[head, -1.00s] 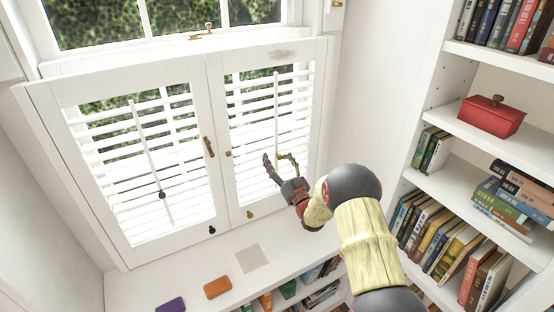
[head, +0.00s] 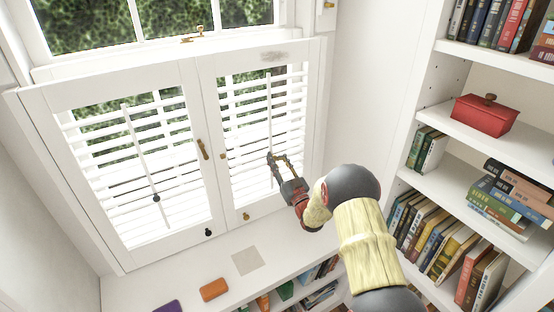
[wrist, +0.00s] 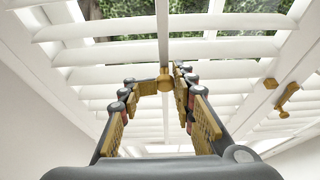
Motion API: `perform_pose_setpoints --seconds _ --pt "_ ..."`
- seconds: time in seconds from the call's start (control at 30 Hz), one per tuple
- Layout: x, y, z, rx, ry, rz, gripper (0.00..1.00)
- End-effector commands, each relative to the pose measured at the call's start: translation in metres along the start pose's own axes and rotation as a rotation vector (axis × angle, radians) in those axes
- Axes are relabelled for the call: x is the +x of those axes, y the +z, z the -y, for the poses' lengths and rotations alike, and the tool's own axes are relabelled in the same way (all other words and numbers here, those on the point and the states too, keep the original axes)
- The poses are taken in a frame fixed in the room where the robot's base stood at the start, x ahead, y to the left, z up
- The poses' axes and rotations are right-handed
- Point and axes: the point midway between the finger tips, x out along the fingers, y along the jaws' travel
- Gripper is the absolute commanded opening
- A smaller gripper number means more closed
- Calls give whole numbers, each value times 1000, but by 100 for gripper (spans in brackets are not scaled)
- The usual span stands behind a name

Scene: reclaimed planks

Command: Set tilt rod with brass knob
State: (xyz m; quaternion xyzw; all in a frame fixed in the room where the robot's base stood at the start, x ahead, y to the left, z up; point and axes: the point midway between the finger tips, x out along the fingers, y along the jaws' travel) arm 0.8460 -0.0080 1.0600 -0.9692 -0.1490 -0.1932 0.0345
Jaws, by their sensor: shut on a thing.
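The tilt rod (head: 269,112) runs down the middle of the right shutter's white slats. My gripper (head: 279,157) is shut on the brass knob, with one finger on each side. In the head view the fingers hide most of the knob. The slats look open, with greenery showing between them.
Brass catches (head: 203,149) sit between the two shutter panels. A white ledge (head: 215,262) below holds an orange block (head: 213,289) and a purple block (head: 167,307). A bookcase with a red box (head: 484,115) stands at the right, close to my arm.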

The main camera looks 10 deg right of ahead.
Motion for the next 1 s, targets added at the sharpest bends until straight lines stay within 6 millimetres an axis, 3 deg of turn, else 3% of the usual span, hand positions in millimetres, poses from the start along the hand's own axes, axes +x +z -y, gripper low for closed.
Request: perform_pose_setpoints --seconds 0.03,0.23,0.6,0.9,0.93,1.0 --pt "5 -2 11 0 -20 -5 0" --pt "6 6 13 -4 -21 -3 0" --pt "-8 53 16 -7 -21 5 0" --pt "-6 54 18 -9 -22 6 0" --pt "-6 54 18 -9 -22 6 28" --pt "-6 54 18 -9 -21 7 32"
